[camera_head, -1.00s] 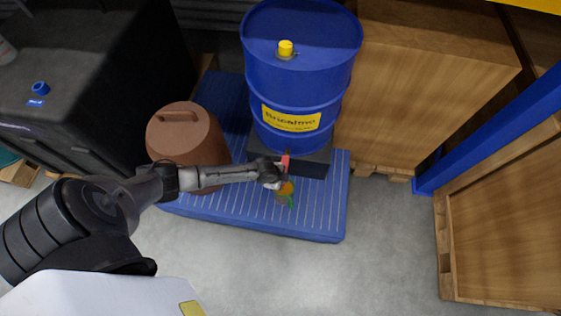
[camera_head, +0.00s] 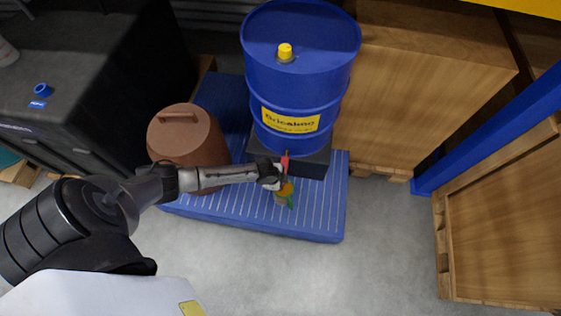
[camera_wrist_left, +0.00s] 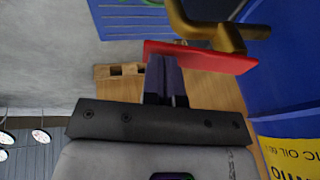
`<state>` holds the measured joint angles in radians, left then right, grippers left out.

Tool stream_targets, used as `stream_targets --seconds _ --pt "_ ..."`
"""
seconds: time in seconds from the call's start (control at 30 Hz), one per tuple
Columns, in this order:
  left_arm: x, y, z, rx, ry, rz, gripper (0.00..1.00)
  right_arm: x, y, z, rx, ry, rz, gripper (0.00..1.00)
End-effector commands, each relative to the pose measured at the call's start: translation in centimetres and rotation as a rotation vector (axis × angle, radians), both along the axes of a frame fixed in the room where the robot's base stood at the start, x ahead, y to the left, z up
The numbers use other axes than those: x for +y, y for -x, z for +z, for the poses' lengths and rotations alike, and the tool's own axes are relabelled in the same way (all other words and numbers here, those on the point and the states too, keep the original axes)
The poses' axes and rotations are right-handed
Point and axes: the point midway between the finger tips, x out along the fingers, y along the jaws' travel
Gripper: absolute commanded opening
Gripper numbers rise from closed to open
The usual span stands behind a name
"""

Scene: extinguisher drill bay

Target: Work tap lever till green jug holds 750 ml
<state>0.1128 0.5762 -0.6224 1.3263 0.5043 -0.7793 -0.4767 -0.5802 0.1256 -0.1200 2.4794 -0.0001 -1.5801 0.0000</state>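The blue drum (camera_head: 300,80) stands on a dark block with its tap low on the front. In the left wrist view the brass tap (camera_wrist_left: 225,38) carries a flat red lever (camera_wrist_left: 200,57), and the lever also shows in the head view (camera_head: 285,162). The green jug (camera_head: 291,201) stands below the tap, partly hidden by my gripper. Amber colour shows in it, but its level cannot be read. My left gripper (camera_wrist_left: 166,62) has its fingers close together against the red lever, which covers their tips. The lever is not seen between them. My right gripper is not in view.
A brown lidded bin (camera_head: 183,137) stands left of the drum, close to my left arm. The drum's block and jug are on a blue ribbed pallet (camera_head: 240,222). Wooden crates (camera_head: 425,85) stand to the right. Grey floor (camera_head: 385,235) in front is clear.

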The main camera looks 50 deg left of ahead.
Motion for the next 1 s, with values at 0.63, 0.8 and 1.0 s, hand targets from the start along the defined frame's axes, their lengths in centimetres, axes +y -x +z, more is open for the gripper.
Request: stream_targets --seconds 0.63,0.8,1.0 --pt "-0.1 3.7 10.1 -0.001 0.000 0.000 0.00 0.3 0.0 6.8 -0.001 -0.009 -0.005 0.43" --pt "-0.1 4.4 11.5 -0.002 0.001 0.000 0.00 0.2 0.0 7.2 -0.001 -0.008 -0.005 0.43" --pt "-0.1 4.7 12.2 -0.002 0.001 0.001 0.00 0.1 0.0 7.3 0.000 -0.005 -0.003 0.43"
